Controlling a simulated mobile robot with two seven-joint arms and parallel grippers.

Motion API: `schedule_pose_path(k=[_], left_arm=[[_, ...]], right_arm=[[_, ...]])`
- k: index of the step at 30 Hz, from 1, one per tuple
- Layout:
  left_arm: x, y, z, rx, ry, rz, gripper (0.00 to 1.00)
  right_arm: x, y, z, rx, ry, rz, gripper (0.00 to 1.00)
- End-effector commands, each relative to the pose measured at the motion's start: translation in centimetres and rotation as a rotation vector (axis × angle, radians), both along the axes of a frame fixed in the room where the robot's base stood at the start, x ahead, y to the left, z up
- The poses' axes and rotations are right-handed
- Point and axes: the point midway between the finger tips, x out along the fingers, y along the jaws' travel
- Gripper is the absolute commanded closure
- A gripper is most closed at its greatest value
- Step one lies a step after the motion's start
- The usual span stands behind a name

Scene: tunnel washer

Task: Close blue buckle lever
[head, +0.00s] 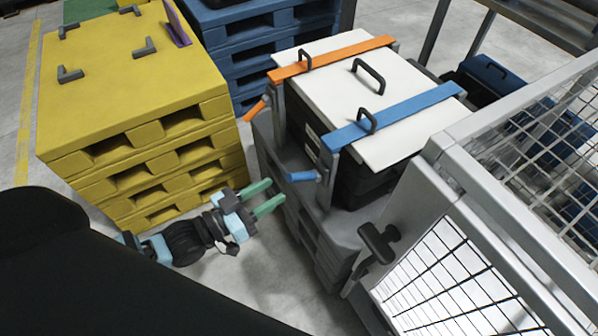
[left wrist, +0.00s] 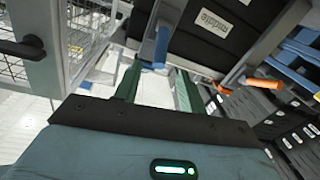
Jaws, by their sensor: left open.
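The blue buckle lever (head: 302,177) sticks outward from the buckle at the end of the blue strap (head: 405,110), on the near side of a black box with a white lid (head: 350,90). My left gripper (head: 277,191) is open and empty, just left of and apart from the lever in the head view. In the left wrist view the blue lever (left wrist: 161,46) hangs ahead of the open left gripper (left wrist: 156,76), appearing between its two green fingers. My right gripper is in neither view.
An orange strap (head: 340,57) with an outward-sticking orange lever (head: 255,110) lies beside the blue one. A yellow pallet stack (head: 130,90) stands left. A grey mesh cage (head: 440,165) with a dark handle (head: 378,241) stands close on the right. Open floor lies around my gripper.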

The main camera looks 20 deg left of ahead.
Motion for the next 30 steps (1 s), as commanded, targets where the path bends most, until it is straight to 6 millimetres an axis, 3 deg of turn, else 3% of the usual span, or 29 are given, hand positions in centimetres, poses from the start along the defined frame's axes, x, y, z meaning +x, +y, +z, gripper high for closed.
schedule_pose_path(k=[15, 28, 30], left_arm=[[5.5, -3.5, 0.0, -0.001, 0.0, 0.0, 0.59], [6.4, -4.1, 0.0, 0.0, 0.0, 0.0, 0.59], [6.4, -4.1, 0.0, 0.0, 0.0, 0.0, 0.66]], right_arm=[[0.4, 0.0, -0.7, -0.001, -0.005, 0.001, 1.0], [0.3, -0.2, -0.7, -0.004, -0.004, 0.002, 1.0], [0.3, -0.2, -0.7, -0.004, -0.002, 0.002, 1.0]])
